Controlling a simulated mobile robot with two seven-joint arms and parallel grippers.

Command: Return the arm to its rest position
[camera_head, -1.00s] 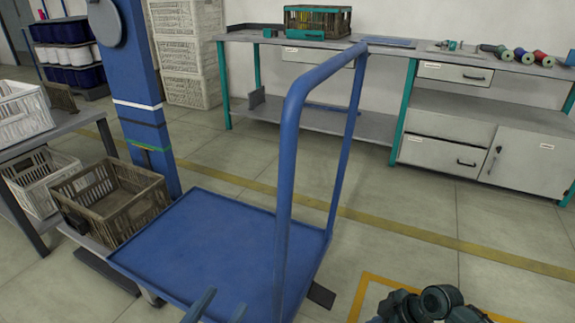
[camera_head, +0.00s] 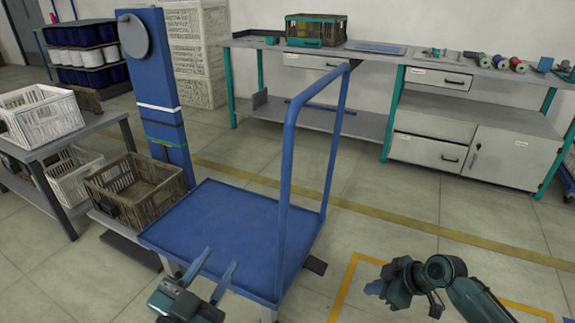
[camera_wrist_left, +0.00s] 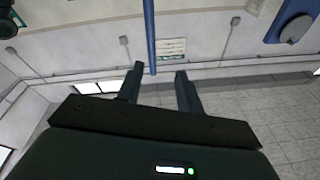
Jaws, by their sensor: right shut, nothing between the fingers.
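My left gripper (camera_head: 212,266) is at the bottom middle of the head view, over the front edge of the blue cart (camera_head: 220,226). Its two fingers are apart with nothing held. In the left wrist view the left gripper (camera_wrist_left: 156,84) also shows spread fingers, with a thin blue bar behind the gap. My right arm is at the lower right of the head view, above the floor. Its gripper (camera_head: 373,288) is shut and empty, to the right of the cart.
The cart's tall blue handle (camera_head: 288,180) rises between my two grippers. A brown crate (camera_head: 140,190) is left of the cart, beside a blue column (camera_head: 158,90). A workbench (camera_head: 440,105) stands along the back wall. The floor between is clear.

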